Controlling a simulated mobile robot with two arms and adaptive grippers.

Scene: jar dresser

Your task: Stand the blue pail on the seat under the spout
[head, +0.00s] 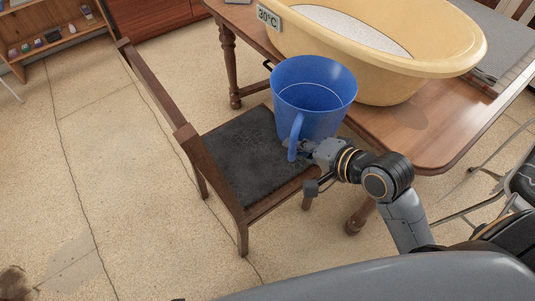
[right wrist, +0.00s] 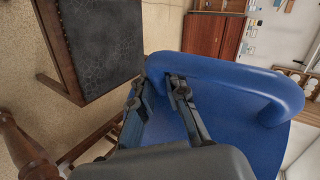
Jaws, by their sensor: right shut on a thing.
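The blue pail (head: 315,88) is roughly upright, and no contents show in the part of its inside that I see. My right gripper (head: 304,149) is shut on its handle, which also shows in the right wrist view (right wrist: 225,78). The chair's dark seat (head: 240,150) is partly hidden behind the pail in the head view. In the right wrist view the seat (right wrist: 100,45) is apart from the pail, which looks held above seat level. A small dark spout-like piece (head: 267,65) juts out left of the pail, below the yellow tub (head: 400,90). My left gripper is not in view.
The tub stands on a wooden table (head: 440,140), close beside the pail and chair. A 30°C sign (head: 268,17) is at the tub's left end. The chair's wooden backrest (head: 150,85) rises on the left.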

